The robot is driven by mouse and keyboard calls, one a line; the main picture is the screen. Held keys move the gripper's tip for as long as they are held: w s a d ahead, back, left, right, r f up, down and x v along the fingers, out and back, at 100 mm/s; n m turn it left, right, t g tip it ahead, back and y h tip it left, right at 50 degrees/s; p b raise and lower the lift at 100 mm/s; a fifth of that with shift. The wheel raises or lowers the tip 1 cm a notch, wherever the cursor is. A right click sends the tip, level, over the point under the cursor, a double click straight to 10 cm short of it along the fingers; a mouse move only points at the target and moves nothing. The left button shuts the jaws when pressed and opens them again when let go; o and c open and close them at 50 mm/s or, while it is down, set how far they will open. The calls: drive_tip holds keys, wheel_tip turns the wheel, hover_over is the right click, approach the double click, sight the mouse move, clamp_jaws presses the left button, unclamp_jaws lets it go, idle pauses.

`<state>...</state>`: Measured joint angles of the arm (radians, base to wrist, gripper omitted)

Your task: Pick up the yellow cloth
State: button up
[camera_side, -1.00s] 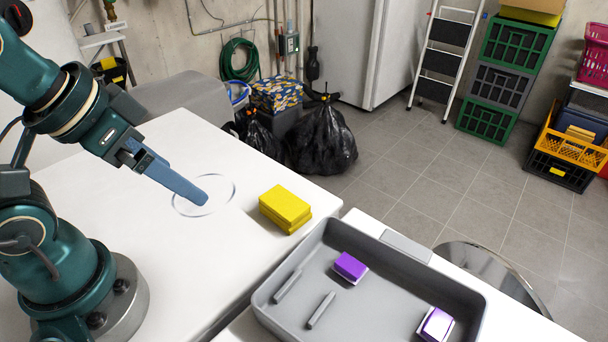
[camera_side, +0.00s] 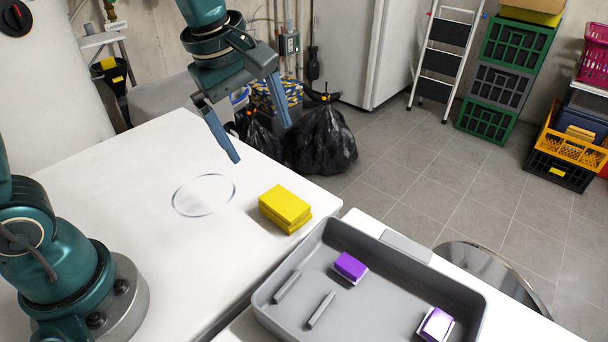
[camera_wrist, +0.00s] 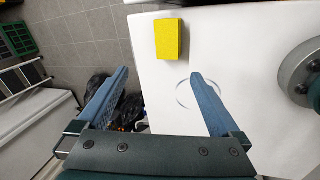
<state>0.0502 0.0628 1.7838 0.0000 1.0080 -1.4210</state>
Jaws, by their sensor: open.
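The yellow cloth (camera_side: 286,208) lies as a folded, block-like stack on the white table, near its right edge and right of a drawn circle. It also shows in the wrist view (camera_wrist: 169,39), at the top middle, beyond the fingertips. My gripper (camera_side: 262,143) is open and empty, its two blue fingers spread wide and pointing down, above the back of the table. In the wrist view my gripper (camera_wrist: 160,73) has one finger on each side, with nothing between them. The cloth is apart from both fingers and fully in sight.
A grey tray (camera_side: 395,262) stands right of the cloth, with two purple-and-white blocks (camera_side: 350,267) and two grey bars (camera_side: 321,310) in it. The drawn circle (camera_side: 203,195) on the white table (camera_side: 150,240) is empty. Black bags (camera_side: 325,140) stand on the floor behind the table.

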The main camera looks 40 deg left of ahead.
drive_tip(key=w+f, duration=0.1)
drive_tip(key=f, duration=0.1)
drive_tip(key=w+f+n+g, duration=0.1)
drive_tip(key=f, duration=0.1)
drive_tip(key=w+d+f+n, duration=0.1)
drive_tip(key=f, duration=0.1)
drive_tip(key=shift+w+f+g, duration=0.2)
drive_tip(key=shift+w+g, duration=0.1)
drive_tip(key=shift+g, duration=0.1)
drive_tip(key=g, duration=0.1)
hover_over(285, 201)
wheel_tip(285, 201, down, 4)
drive_tip(key=shift+w+f, duration=0.1)
drive_tip(key=shift+f, duration=2.8)
drive_tip(key=c, duration=1.3)
drive_tip(key=shift+r, duration=0.2)
wheel_tip(285, 201, up, 4)
drive_tip(key=shift+r, duration=0.1)
drive_tip(key=s+a+r, duration=0.1)
drive_tip(key=a+r, duration=0.1)
drive_tip(key=a, duration=0.1)
drive_tip(key=s+a+r, duration=0.1)
drive_tip(key=a+r, duration=0.1)
drive_tip(key=a, duration=0.2)
drive_tip(key=s+a+r, duration=0.2)
drive_tip(key=a, duration=0.2)
drive_tip(key=shift+r, duration=0.25)
